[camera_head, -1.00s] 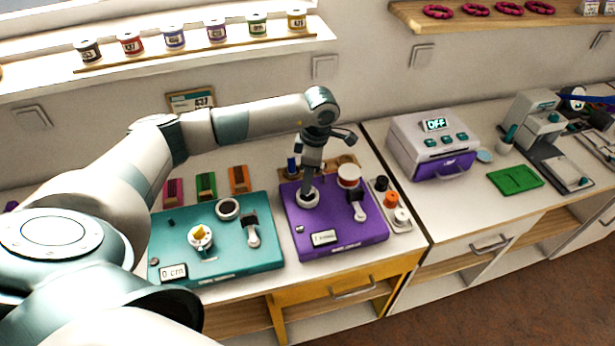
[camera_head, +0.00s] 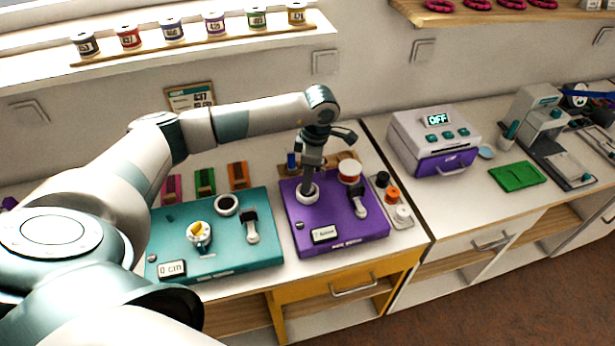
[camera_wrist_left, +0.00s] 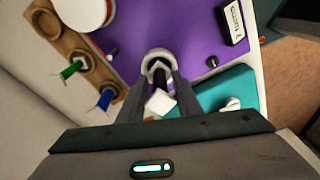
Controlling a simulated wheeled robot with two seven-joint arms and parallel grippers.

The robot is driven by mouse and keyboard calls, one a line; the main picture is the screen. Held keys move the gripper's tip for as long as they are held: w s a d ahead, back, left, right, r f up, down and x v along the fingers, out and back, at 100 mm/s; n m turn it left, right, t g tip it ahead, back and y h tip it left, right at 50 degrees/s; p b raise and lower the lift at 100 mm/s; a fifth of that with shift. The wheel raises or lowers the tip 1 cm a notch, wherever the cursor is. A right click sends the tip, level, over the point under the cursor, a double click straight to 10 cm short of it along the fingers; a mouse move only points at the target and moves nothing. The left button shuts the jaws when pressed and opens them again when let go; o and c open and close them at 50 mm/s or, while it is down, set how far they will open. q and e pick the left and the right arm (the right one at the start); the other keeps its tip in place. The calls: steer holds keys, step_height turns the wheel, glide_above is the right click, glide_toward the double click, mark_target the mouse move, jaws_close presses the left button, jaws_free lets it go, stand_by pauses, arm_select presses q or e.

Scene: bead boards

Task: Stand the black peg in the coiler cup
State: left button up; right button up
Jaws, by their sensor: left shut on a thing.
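My left gripper (camera_head: 308,184) points down at the white-rimmed coiler cup (camera_head: 306,197) on the purple board (camera_head: 345,232). In the left wrist view its fingers (camera_wrist_left: 161,84) are shut on a dark peg (camera_wrist_left: 160,74), the black peg, with a pale block at its near end. The peg's far end lines up with the cup ring (camera_wrist_left: 158,53). The fingers hide part of the cup, so I cannot tell how deep the peg sits. My right gripper is not in view.
A wooden rack (camera_wrist_left: 54,42) holds a green peg (camera_wrist_left: 73,69) and a blue peg (camera_wrist_left: 105,97) close beside the gripper. A red-and-white spool (camera_head: 349,172) stands right of the cup. A teal board (camera_head: 225,262) lies left.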

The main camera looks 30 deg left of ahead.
arm_select(q)
steer(key=shift+f+b, duration=0.25)
steer(key=shift+b, duration=0.2)
stand_by(0.5)
steer(key=o, duration=1.1)
steer(key=shift+r, duration=0.1)
steer(key=shift+r+p, duration=1.45)
steer(key=shift+r, duration=1.95)
